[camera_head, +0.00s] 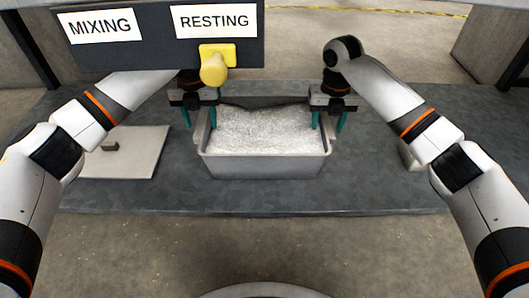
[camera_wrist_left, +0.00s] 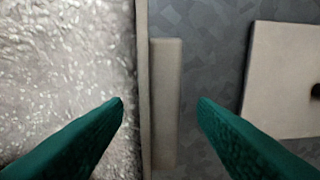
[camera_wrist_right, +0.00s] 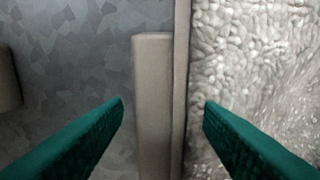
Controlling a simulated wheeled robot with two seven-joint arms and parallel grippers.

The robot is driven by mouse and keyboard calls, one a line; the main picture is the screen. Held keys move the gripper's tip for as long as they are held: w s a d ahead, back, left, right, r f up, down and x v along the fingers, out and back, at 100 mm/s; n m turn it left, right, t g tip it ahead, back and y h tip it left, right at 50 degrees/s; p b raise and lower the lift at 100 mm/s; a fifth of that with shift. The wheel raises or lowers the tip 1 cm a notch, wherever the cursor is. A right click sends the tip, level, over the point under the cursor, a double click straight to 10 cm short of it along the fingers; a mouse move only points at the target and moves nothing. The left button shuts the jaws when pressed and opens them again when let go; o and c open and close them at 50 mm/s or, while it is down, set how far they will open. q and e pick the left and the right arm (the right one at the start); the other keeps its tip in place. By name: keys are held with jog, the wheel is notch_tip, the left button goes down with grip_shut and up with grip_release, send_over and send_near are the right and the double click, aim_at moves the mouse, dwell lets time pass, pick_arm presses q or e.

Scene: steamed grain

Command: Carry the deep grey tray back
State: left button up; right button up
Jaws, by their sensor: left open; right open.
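The deep grey tray (camera_head: 262,165) stands on the dark counter and is filled with pale grain. My left gripper (camera_head: 201,118) is open at the tray's left end. In the left wrist view its green fingers (camera_wrist_left: 160,103) are on either side of the tray's side handle (camera_wrist_left: 166,105), apart from it. My right gripper (camera_head: 328,122) is open at the tray's right end. In the right wrist view its fingers (camera_wrist_right: 163,103) are on either side of the other handle (camera_wrist_right: 153,105), apart from it. The fingertips' height against the handles is hard to tell.
A light flat lid or plate (camera_head: 122,152) with a dark handle lies left of the tray. A pale object (camera_head: 410,157) is partly hidden by my right arm.

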jog(key=shift+r, duration=0.25)
pick_arm(q)
notch_tip(320, 180, up, 10)
jog(key=shift+r, duration=0.2)
pick_arm(e)
notch_tip(320, 180, up, 12)
jog(key=shift+f, duration=0.2)
pick_arm(q)
jog(key=shift+s, duration=0.1)
pick_arm(e)
jog(key=shift+f, duration=0.1)
